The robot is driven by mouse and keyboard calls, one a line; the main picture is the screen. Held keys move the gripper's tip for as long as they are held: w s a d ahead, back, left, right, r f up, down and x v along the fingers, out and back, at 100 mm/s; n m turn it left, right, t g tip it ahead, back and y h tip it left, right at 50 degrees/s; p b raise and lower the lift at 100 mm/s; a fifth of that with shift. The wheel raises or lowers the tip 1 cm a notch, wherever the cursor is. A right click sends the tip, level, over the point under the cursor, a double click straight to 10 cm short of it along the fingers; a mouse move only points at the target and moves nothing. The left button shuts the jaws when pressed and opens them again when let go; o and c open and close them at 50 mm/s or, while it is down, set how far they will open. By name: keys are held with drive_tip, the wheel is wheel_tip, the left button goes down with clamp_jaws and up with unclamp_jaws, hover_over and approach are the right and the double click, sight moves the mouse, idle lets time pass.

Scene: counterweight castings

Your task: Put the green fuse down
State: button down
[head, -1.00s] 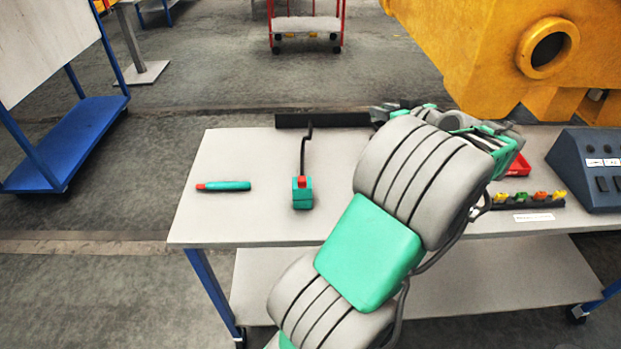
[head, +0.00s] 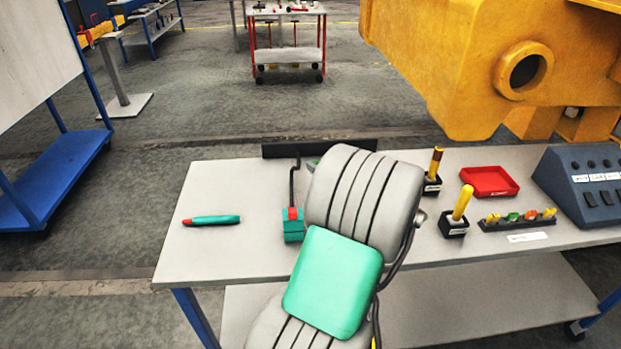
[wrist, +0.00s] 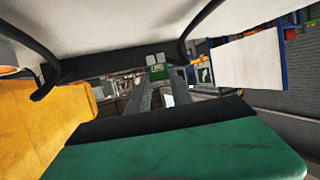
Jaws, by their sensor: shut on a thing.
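In the wrist view the two fingers of my gripper (wrist: 158,82) reach forward and close on a small green block with pale grey ends, the green fuse (wrist: 158,71). It is held in the air, and the room shows behind it.
The grey table (head: 230,258) has bare room at left, around a teal pen-shaped tool (head: 212,220). A teal block with a lever (head: 293,228) stands beside my arm. Two yellow-handled items in black holders (head: 455,225) (head: 432,186), a blue control box (head: 585,190) and a yellow casting (head: 440,70) are at right.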

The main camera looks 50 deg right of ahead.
drive_tip(key=shift+w+a+f, duration=0.4)
drive_tip(key=shift+w+f, duration=0.3)
drive_tip(key=shift+f, duration=0.15)
drive_tip(key=f, duration=0.1)
drive_tip(key=f+p, duration=0.1)
drive_tip(key=f, duration=0.1)
drive_tip(key=shift+w+a+f, duration=0.1)
drive_tip(key=shift+w+f, duration=0.2)
drive_tip(key=shift+f, duration=0.35)
drive_tip(key=c, duration=1.1)
unclamp_jaws()
drive_tip(key=shift+c, duration=0.2)
drive_tip(key=shift+r, duration=0.15)
drive_tip(key=shift+r, duration=0.2)
drive_tip(key=b+v, duration=0.1)
drive_tip(key=v, duration=1)
drive_tip(key=shift+s+f+b, duration=0.1)
drive_tip(key=shift+b, duration=0.2)
drive_tip(key=shift+s+a, duration=0.25)
drive_tip(key=shift+s, duration=0.1)
